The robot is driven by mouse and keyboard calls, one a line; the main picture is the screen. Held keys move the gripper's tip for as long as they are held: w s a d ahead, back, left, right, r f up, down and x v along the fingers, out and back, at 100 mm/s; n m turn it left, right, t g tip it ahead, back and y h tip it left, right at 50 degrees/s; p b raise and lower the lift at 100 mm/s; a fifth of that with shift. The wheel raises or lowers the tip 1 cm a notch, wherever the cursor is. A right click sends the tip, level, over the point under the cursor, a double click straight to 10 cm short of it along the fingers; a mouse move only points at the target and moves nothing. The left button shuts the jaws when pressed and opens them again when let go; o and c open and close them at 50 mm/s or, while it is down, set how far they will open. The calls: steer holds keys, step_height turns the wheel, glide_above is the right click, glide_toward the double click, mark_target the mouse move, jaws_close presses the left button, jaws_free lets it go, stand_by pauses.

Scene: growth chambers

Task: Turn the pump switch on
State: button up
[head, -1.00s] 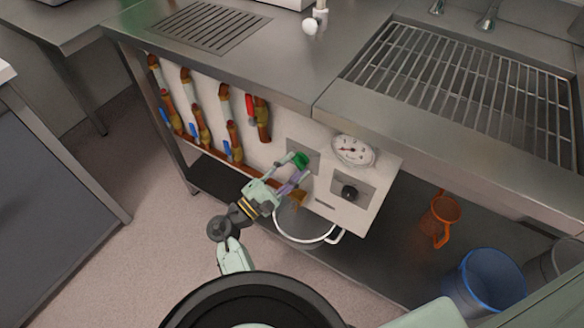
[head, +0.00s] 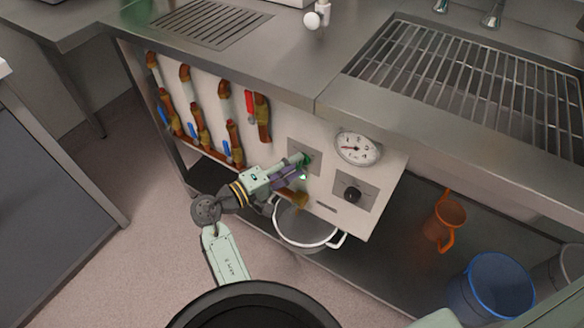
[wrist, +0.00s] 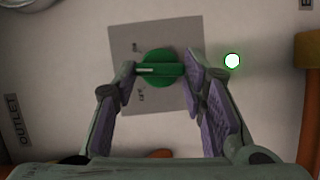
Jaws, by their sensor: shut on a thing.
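The pump switch is a round green knob with a raised bar, on a grey plate (wrist: 178,100) on the white panel. In the wrist view the knob (wrist: 158,84) lies between my fingers, its bar crosswise and its pale mark to the left. Small lettering on the plate is hard to read. My gripper (wrist: 159,72) is shut on the bar, a finger at each end. A small lamp (wrist: 232,60) glows white-green right of the plate. In the head view my gripper (head: 303,166) reaches the panel and covers most of the knob.
Right of the switch are a round gauge (head: 357,148) and a black knob (head: 352,194). Pipes with blue-handled valves and a red-handled valve (head: 250,107) stand to the left. A white pot (head: 308,238), orange jug (head: 446,222) and blue bucket (head: 490,285) sit below the counter.

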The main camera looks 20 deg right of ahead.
steer(key=shift+s+r+m+t+y+b, duration=0.15)
steer(key=shift+m+y+b, duration=0.45)
steer(key=shift+m, duration=0.9)
steer(key=shift+w+r+m+t+y+b, duration=0.2)
steer(key=shift+m+y, duration=0.6)
steer(key=shift+m, duration=0.7)
steer(key=o, duration=1.2)
steer(key=v, duration=1.2)
steer(key=shift+d, duration=0.1)
